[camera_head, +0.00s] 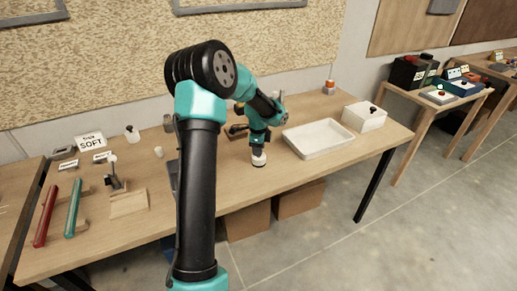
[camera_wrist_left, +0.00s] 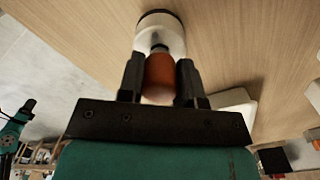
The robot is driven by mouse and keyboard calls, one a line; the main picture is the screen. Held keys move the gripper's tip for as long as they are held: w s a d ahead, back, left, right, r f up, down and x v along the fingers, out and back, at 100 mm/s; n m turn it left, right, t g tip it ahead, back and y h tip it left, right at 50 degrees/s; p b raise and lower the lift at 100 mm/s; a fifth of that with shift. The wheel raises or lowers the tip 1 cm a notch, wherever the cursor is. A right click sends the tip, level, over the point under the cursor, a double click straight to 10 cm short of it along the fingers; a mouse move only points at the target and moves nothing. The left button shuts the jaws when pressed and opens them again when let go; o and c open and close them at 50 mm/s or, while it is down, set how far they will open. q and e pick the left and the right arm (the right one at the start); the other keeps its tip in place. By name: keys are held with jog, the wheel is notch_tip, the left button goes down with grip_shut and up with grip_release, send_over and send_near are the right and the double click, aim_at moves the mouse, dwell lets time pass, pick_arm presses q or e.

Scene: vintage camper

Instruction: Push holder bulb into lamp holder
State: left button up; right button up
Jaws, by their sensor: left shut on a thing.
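My left gripper (camera_head: 259,143) points down over the middle of the table. It is shut on an orange part with a pale rounded end, which I take to be the holder bulb (camera_wrist_left: 160,70). A grey metal tip stands out past the fingertips of the left gripper (camera_wrist_left: 160,62). It points at the round white lamp holder (camera_wrist_left: 172,24), which has a dark rim. The tip overlaps the holder in the wrist view; I cannot tell whether it is seated. The white lamp holder (camera_head: 259,159) shows right below the gripper in the head view.
A white tray (camera_head: 318,138) lies to the right of the gripper, with a white box (camera_head: 364,117) beyond it. A small orange-topped item (camera_head: 329,87) stands at the back. Red and teal bars (camera_head: 73,208) lie at the left. A teal arm part (camera_wrist_left: 12,128) shows at the wrist view's left.

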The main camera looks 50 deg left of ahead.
pick_arm(q)
jog(key=shift+f, duration=0.65)
dwell(0.6)
jog(key=o, duration=1)
jog(key=shift+r, duration=0.1)
notch_tip(320, 180, up, 17)
jog(key=shift+r, duration=0.1)
dwell(0.4)
